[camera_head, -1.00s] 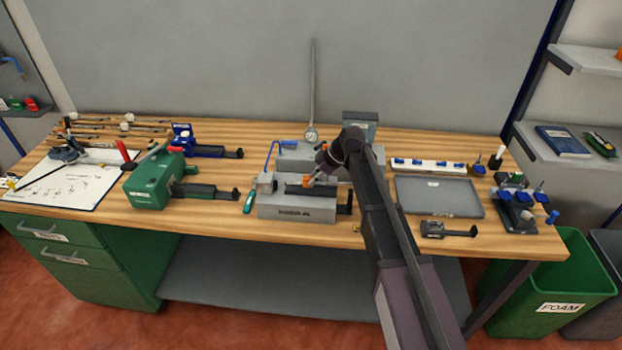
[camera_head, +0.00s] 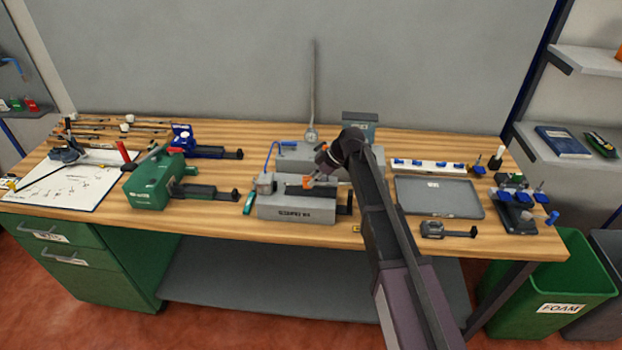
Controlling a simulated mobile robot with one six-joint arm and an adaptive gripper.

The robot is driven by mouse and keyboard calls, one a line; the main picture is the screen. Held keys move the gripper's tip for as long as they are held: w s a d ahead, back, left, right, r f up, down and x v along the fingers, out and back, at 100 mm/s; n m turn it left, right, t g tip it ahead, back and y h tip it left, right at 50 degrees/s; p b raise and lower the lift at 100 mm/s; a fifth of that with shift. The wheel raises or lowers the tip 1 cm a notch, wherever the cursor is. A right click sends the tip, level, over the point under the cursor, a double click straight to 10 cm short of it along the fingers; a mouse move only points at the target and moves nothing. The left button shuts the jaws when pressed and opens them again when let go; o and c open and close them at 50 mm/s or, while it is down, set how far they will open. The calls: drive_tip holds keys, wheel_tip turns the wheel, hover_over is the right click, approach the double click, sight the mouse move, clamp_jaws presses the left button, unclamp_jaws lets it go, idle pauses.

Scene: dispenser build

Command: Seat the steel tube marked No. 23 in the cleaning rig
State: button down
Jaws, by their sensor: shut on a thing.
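The cleaning rig appears to be the low grey block (camera_head: 293,208) at the middle front of the bench, with small lettering on its front face that I cannot read surely. The No. 23 mark is too small to see. I cannot tell whether the tube touches the block or lies fully in its channel.
A green machine (camera_head: 150,188) stands left of the block, and a blue clamp-like tool (camera_head: 184,142) is behind it. A grey tray (camera_head: 438,197) and a dark gauge-like tool (camera_head: 447,230) lie to the right.

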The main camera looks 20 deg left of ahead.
drive_tip(key=shift+w+d+f, duration=0.1)
drive_tip(key=shift+w+d, duration=0.1)
drive_tip(key=shift+w, duration=0.05)
drive_tip(key=shift+c, duration=2.1)
unclamp_jaws()
drive_tip(key=shift+c, duration=1.1)
drive_tip(key=shift+w, duration=0.1)
